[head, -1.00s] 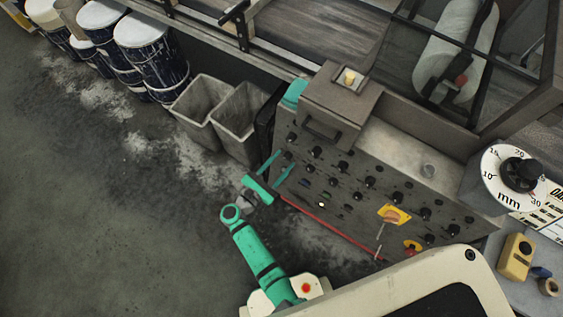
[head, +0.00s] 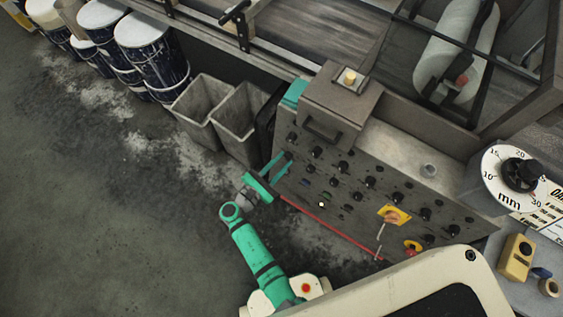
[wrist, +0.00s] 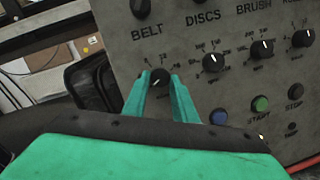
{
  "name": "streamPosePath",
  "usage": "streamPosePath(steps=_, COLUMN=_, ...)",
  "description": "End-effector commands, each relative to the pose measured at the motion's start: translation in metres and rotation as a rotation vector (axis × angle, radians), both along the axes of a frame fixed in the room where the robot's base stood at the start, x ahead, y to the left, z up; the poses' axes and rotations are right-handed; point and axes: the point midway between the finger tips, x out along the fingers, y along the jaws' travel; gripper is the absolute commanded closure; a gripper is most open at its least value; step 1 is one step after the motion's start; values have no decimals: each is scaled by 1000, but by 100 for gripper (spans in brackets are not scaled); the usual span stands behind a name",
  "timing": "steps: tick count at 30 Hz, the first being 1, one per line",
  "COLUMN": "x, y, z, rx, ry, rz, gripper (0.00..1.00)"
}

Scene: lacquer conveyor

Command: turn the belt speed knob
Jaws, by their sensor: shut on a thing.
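The belt speed knob (wrist: 160,77) is a small round dark knob with a pale pointer line and a number scale around it. It sits below the word BELT on the grey control panel (wrist: 195,120). My teal gripper (wrist: 160,84) has its two fingers on either side of this knob and is shut on it. In the head view my gripper (head: 283,163) is at the panel's upper left end. The knob there is hidden or too small to tell from the fingers.
More dials, such as the discs dial (wrist: 213,62), and a blue button (wrist: 220,117) and green button (wrist: 261,103) lie to the right. A red bar (head: 330,228) runs along the panel's lower edge.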

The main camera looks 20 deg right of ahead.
Motion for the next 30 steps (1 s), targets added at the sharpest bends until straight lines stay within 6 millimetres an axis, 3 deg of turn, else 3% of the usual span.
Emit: streamPosePath(steps=30, x=1, y=-1, z=6, rx=564, ry=-723, rz=-175, gripper=97)
